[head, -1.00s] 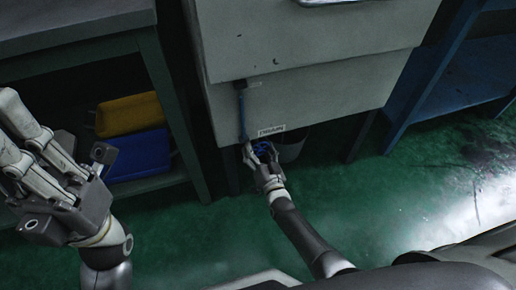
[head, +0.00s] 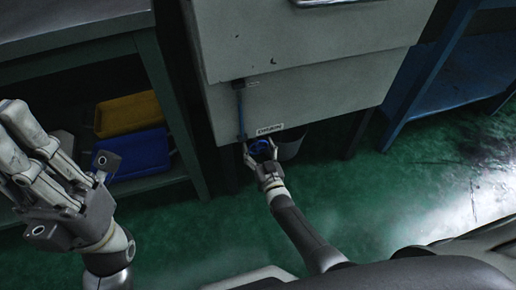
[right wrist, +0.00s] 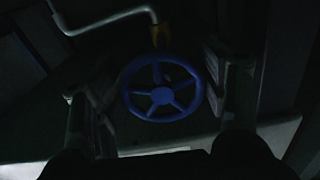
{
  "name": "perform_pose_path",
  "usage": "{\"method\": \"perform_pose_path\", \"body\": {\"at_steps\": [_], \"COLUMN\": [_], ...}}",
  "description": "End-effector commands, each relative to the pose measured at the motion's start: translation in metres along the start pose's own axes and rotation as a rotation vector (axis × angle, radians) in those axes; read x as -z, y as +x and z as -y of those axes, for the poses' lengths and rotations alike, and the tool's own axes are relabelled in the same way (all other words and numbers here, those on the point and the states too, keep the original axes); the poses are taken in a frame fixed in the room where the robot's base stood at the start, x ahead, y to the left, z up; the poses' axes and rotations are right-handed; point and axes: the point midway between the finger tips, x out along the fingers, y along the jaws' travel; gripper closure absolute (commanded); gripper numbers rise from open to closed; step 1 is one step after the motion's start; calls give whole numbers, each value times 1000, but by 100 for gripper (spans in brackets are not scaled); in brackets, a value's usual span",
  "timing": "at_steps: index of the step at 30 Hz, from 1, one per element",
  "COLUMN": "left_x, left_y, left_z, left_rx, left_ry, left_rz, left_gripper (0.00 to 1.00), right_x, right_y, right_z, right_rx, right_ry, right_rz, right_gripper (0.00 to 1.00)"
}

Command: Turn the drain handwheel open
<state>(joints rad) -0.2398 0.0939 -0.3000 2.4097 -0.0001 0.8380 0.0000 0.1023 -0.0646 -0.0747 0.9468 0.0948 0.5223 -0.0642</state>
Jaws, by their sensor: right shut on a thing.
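The drain handwheel is a blue wheel with several spokes. In the head view the handwheel (head: 261,147) sits low under the front edge of the pale cabinet, just below a small label (head: 270,130). My right gripper (head: 263,153) is at it and shut on its rim. In the right wrist view the handwheel (right wrist: 162,90) fills the middle, with one finger on its left side and one on its right. The exact contact is too dark to make out. My left gripper (head: 14,140) is at the left edge, away from the wheel, its fingers apart and empty.
The pale cabinet (head: 310,80) hangs over the wheel, with a thin blue vertical pipe (head: 240,108) on its front. Yellow (head: 130,112) and blue (head: 132,155) bins sit on a left shelf. Green floor lies open at the right.

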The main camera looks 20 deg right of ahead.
Motion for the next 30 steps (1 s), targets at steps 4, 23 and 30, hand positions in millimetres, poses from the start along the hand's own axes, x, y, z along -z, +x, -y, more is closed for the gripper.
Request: {"method": "perform_pose_path", "body": {"at_steps": [4, 23, 30], "left_x": [0, 0, 0], "left_y": [0, -1, 0], "left_z": [0, 1, 0], "left_rx": [4, 4, 4], "left_ry": [0, 1, 0], "left_rz": [-1, 4, 1], "left_gripper": [100, 100, 100], "right_x": [-1, -1, -2], "right_y": [0, -7, -45], "right_z": [2, 0, 1], "right_rx": [3, 1, 1], "right_ry": [1, 2, 2], "right_rz": [2, 2, 4], "right_gripper": [58, 17, 17]}}
